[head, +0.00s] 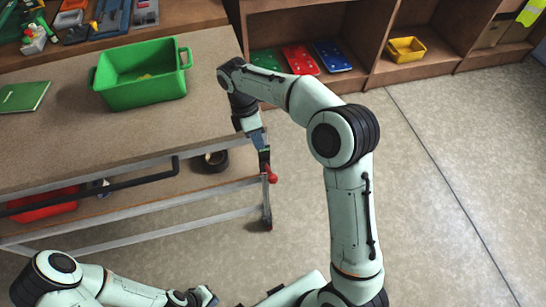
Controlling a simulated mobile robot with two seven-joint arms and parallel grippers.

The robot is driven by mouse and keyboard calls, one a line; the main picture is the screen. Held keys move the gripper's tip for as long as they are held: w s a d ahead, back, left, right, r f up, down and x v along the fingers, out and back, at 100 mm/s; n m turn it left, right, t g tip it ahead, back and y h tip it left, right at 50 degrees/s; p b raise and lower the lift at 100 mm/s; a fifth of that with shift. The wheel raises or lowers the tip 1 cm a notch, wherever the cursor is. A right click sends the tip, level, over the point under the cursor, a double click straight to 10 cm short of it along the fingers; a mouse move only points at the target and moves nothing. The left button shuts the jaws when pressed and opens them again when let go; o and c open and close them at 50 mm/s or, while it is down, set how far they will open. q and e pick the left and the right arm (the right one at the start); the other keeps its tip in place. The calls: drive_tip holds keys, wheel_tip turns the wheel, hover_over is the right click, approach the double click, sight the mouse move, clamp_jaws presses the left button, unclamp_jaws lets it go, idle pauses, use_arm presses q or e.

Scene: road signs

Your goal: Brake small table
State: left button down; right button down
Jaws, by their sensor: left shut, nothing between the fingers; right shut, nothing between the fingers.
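The small table (60,135) stands at the left, with a brown top, a grey metal frame and a lower shelf. A black bar handle (100,187) runs along its near side. A small red knob (272,178) sits at the table's near right corner, above the leg's foot. My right gripper (265,160) points down and is shut right at the knob. It looks close to or touching it; I cannot tell which. My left gripper (207,297) is shut and empty at the bottom edge, away from the table and partly cut off.
A green crate (140,98) and a green book (22,97) are on the tabletop. A red container (42,208) and a black roll (216,160) are on the lower shelf. Wooden shelving (440,62) with a yellow bin (406,50) lines the back. Floor at the right is clear.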

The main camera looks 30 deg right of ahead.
sight(272, 175)
use_arm(q)
drive_tip(key=shift+w+d, duration=0.1)
use_arm(e)
drive_tip(key=shift+w+d+r, duration=0.1)
drive_tip(key=shift+d+r, duration=0.05)
drive_tip(key=shift+r, duration=0.3)
drive_tip(key=shift+f, duration=0.1)
